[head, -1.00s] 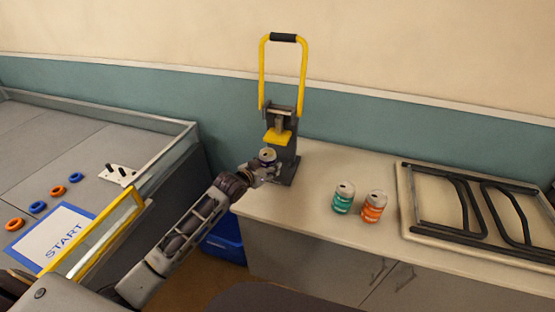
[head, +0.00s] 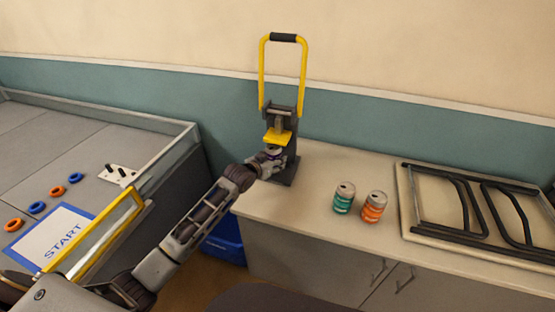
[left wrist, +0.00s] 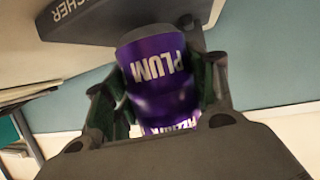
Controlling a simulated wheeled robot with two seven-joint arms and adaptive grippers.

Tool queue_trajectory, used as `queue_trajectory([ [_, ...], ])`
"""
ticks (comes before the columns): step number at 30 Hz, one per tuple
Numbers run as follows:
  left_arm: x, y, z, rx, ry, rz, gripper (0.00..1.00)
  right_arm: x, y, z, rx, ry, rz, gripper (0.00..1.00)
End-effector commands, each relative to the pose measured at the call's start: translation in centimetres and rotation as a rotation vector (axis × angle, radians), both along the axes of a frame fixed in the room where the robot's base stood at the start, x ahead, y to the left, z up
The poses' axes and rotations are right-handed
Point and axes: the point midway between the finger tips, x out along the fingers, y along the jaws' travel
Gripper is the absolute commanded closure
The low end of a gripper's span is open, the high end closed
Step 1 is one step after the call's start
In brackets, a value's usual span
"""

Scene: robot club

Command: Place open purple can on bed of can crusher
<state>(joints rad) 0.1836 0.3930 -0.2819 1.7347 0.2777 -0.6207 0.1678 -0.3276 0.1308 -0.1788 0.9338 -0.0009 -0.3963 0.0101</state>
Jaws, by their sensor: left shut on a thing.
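The can crusher (head: 292,165) stands on the counter's left end, with its yellow handle (head: 262,75) raised and its yellow press plate (head: 277,136) up. My left gripper (head: 270,161) is at the crusher's front, below the press plate, shut on the purple can (head: 271,151). In the left wrist view the purple can (left wrist: 158,70), marked PLUM, sits between the two fingers (left wrist: 160,95). Its grey end is close to a dark crusher part (left wrist: 110,18) lettered "CHER"; I cannot tell if they touch. The can's open end is not clear. My right gripper is not in view.
A green can (head: 343,198) and an orange can (head: 374,207) stand on the counter (head: 300,209) to the right. A framed board with black bars (head: 465,205) lies farther right. A blue bin (head: 226,242) is below the counter's left end.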

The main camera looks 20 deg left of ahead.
Motion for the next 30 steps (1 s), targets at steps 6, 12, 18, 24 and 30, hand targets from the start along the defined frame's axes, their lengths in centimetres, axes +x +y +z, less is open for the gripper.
queue_trajectory([
  [6, 1.5, -0.4, 0.1, 0.000, -0.002, 0.000, 0.55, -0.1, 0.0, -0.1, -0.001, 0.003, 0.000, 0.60],
  [12, 3.0, -0.8, 0.1, 0.000, -0.002, 0.000, 0.55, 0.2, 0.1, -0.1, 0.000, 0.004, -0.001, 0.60],
  [18, 3.1, -0.8, -1.3, 0.000, 0.001, 0.000, 0.55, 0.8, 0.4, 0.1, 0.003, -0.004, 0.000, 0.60],
  [24, 3.1, -0.8, -1.5, 0.001, -0.001, 0.000, 0.55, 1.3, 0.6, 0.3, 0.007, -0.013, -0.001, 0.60],
  [30, 3.0, -0.8, -1.5, 0.000, 0.000, 0.000, 0.55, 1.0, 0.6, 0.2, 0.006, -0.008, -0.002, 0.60],
])
